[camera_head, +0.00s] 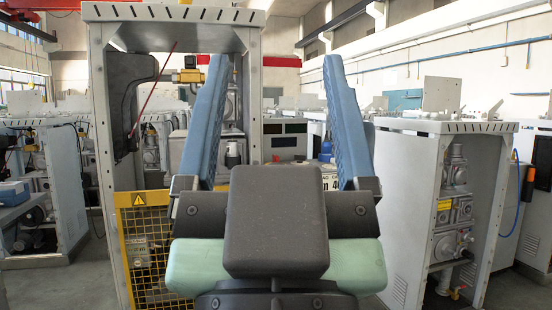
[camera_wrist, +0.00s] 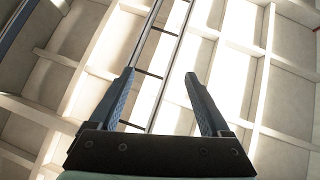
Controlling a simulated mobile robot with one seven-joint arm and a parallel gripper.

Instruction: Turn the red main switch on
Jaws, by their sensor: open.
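My gripper (camera_head: 276,62) is open and empty in the middle of the head view, its two blue fingers pointing up and spread wide apart. The wrist view also shows the open fingers (camera_wrist: 159,73), with only ceiling beyond them. I cannot make out a red main switch in either view. A tall grey dispenser frame (camera_head: 104,150) stands behind the gripper at left. A thin red rod (camera_head: 152,95) slants inside it, and a small yellow-and-dark device (camera_head: 189,75) shows near the left finger. My arm and gripper hide part of the frame and what lies behind.
A yellow mesh guard (camera_head: 143,250) with a warning sign covers the frame's lower front. Another grey dispenser cabinet (camera_head: 405,200) with grey pump parts stands at right. More cabinets (camera_head: 50,175) fill the left side. Some grey floor is bare at lower left.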

